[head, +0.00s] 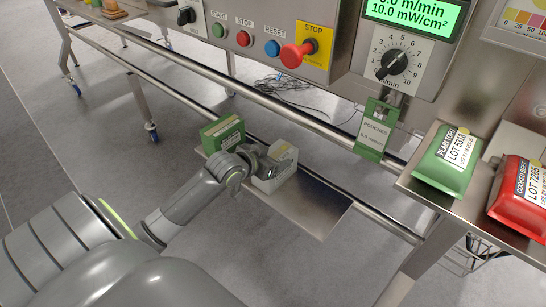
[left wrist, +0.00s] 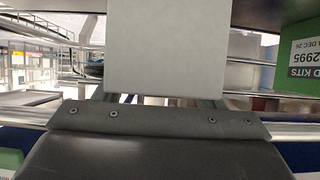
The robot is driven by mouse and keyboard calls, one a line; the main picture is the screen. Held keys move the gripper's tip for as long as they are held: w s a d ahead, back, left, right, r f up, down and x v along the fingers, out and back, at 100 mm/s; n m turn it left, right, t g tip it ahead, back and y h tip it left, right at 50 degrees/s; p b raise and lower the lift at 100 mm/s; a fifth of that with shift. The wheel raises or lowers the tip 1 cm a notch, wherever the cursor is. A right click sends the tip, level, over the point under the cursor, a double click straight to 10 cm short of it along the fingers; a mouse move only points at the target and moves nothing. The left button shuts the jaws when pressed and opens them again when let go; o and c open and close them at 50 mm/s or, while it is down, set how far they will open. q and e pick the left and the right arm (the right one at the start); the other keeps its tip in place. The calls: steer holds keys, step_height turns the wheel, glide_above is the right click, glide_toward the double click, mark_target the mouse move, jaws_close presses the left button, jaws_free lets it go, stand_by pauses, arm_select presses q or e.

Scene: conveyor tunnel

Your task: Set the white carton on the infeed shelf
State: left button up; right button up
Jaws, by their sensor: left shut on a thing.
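The white carton (head: 277,168) is at the small metal shelf (head: 318,207) below the control panel, in the head view. My left gripper (head: 258,161) is shut on the carton from its left side. In the left wrist view the carton (left wrist: 166,45) fills the space between the fingers as a plain pale face. I cannot tell whether its base touches the shelf. My right gripper is not in view.
A green carton (head: 223,133) stands on the shelf's left part, close beside my gripper. The shelf's right part is bare. Green (head: 447,160) and red (head: 520,190) pouches lie on a metal surface to the right. A red stop knob (head: 298,53) juts out above.

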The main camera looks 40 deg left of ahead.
arm_select(q)
steer(key=o, duration=1.5)
steer(key=shift+s+r, duration=0.3)
steer(key=d+p+v, duration=0.1)
steer(key=p+v, duration=0.3)
steer(key=v, duration=0.6)
steer(key=s+d+f+n+g, duration=0.1)
steer(key=s+d+f+g, duration=0.2)
steer(key=s+f, duration=0.4)
steer(key=s+d+f+g, duration=0.3)
steer(key=s+f+g, duration=0.1)
steer(key=s+f, duration=0.4)
steer(key=s+d+f+n+g, duration=0.1)
steer(key=s+d+f+g, duration=0.2)
steer(key=s+f, duration=0.4)
steer(key=shift+s+f+n+g, duration=0.25)
steer(key=shift+s+n+g, duration=0.05)
steer(key=shift+s, duration=0.55)
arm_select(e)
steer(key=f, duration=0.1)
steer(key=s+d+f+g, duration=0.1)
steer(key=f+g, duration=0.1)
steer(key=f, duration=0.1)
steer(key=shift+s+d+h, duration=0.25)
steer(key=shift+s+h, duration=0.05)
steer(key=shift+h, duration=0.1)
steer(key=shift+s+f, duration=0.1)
arm_select(q)
steer(key=shift+p, duration=0.35)
